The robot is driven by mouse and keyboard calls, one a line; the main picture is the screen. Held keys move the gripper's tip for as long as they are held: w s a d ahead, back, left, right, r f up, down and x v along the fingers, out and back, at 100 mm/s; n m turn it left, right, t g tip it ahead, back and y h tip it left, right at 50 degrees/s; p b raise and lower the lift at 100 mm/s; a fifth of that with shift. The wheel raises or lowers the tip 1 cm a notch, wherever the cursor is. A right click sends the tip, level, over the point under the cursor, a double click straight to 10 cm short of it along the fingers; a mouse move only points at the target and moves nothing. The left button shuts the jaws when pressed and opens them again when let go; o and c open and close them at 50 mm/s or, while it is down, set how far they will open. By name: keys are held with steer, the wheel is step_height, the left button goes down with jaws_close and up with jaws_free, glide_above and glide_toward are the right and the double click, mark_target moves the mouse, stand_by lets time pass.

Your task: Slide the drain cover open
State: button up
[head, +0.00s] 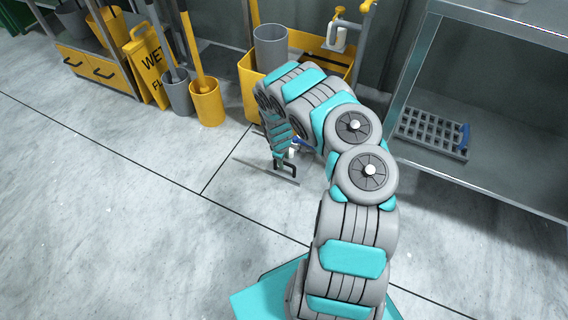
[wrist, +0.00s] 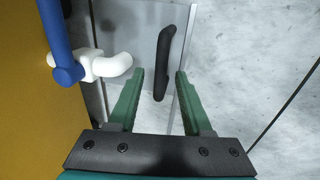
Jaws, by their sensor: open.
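The drain cover (wrist: 135,45) is a flat grey metal plate on the floor, with a black bar handle (wrist: 167,45) on it. In the wrist view my gripper (wrist: 160,74) is open, its green fingers apart on either side of the handle's lower end. My arm hides part of the cover there.
A white pipe fitting (wrist: 112,66) with a blue lever (wrist: 58,40) is close left of my gripper, beside a yellow cart (head: 248,86). A metal shelf (head: 510,165) holding a grey rack (head: 432,131) stands right. Open floor (head: 130,220) lies to the left and front.

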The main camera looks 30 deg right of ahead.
steer(key=shift+f, duration=0.2)
jaws_close()
stand_by(0.3)
stand_by(1.1)
